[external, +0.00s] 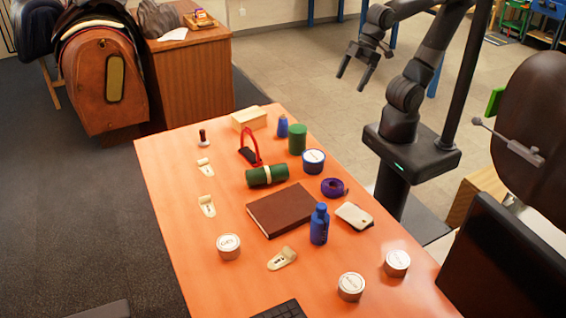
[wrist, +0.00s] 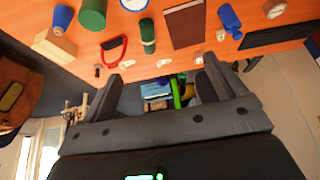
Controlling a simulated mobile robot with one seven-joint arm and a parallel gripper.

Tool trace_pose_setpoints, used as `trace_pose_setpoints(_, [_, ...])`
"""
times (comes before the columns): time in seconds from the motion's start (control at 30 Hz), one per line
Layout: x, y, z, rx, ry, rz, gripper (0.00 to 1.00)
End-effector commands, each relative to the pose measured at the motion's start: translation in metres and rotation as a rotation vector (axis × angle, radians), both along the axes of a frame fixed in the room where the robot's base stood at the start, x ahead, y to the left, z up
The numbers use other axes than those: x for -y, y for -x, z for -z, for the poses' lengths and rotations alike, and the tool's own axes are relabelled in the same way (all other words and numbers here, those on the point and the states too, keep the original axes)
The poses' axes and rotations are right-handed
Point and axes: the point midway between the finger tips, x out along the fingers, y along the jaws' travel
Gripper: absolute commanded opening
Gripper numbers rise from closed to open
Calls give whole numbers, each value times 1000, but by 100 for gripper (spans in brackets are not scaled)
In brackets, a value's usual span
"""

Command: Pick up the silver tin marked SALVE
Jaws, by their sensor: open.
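Several round tins stand on the orange table. A silver tin (external: 229,246) with a white lid is near the left edge, a second silver tin (external: 351,286) is at the near end, and a third silver tin (external: 397,263) is near the right edge. Their lid lettering is too small to read, so I cannot tell which is marked SALVE. One silver tin (wrist: 273,9) shows at the top of the wrist view. My gripper (external: 353,80) is open and empty, raised beyond the table's far right side, well away from the tins. Its two fingers also show in the wrist view (wrist: 158,80).
A blue tin (external: 314,161), green cylinder (external: 297,139), purple tape roll (external: 334,187), upright blue bottle (external: 319,224), brown book (external: 283,210) and green roll (external: 266,175) occupy the table's middle. A wooden box (external: 249,118) is at the far end. A dark monitor (external: 505,265) stands right.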

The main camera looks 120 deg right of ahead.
Motion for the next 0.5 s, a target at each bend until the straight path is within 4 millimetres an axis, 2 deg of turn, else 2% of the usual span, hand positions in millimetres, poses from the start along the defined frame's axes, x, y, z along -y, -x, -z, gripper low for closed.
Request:
trace_pose_setpoints(0.1, [-20,-36,-4,-23,-8,-41,89])
trace_pose_setpoints(0.27, [-51,-82,-4,-45,-15,-88,89])
trace_pose_setpoints(0.5, [-112,-147,13,-77,-16,-159,89])
